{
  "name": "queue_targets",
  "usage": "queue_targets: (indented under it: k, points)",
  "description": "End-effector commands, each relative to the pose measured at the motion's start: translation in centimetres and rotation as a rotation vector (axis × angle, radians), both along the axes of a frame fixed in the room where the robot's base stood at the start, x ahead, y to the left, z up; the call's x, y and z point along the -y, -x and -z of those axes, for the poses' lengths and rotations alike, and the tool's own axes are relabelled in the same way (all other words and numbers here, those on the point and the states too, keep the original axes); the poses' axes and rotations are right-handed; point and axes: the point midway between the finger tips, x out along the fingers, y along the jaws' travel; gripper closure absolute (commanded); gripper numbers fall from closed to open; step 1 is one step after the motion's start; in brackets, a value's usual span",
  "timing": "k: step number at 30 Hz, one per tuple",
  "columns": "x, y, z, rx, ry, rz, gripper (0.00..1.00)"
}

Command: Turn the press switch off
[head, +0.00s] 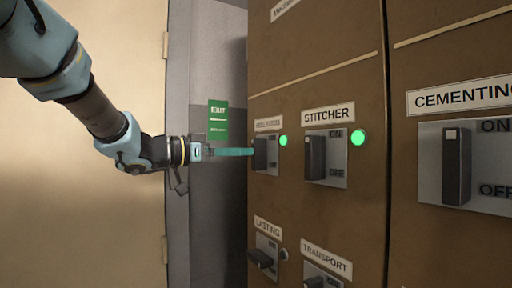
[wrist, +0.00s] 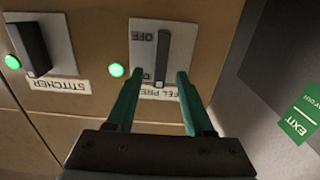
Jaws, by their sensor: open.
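The press switch (head: 260,154) is a dark lever on a grey plate under a label that seems to read HEEL PRESS. Its lever is up, at the ON end, and the green lamp (head: 283,140) beside it is lit. In the wrist view, which is upside down, the lever (wrist: 163,55) shows with OFF above and part of ON below. My gripper (head: 252,152) is at the switch, with teal fingers pointing at it. In the wrist view my gripper (wrist: 160,74) is open, one finger on each side of the lever's ON end, with visible gaps.
The STITCHER switch (head: 315,157) with a lit green lamp (head: 358,137) is right of it. The CEMENTING switch (head: 456,166) is farther right. LASTING (head: 262,258) and TRANSPORT (head: 314,282) switches sit below. A green EXIT sign (head: 218,120) hangs on the wall to the left.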

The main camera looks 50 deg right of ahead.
Motion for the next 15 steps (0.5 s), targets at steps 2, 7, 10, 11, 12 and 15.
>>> queue_targets:
  k: [2, 7, 10, 11, 12, 15]
  points:
    - [1.5, 0.6, -0.3, 0.000, -0.001, 0.004, 0.47]
    - [3.7, 1.5, -0.2, 0.000, -0.001, 0.001, 0.47]
    - [4.5, 1.7, -0.1, 0.001, 0.000, -0.001, 0.47]
    - [4.7, 1.8, -0.1, 0.001, 0.000, -0.001, 0.47]
    - [4.9, 1.9, -0.1, 0.000, 0.000, -0.001, 0.47]
    - [5.0, 1.9, 0.0, 0.000, 0.000, -0.001, 0.47]
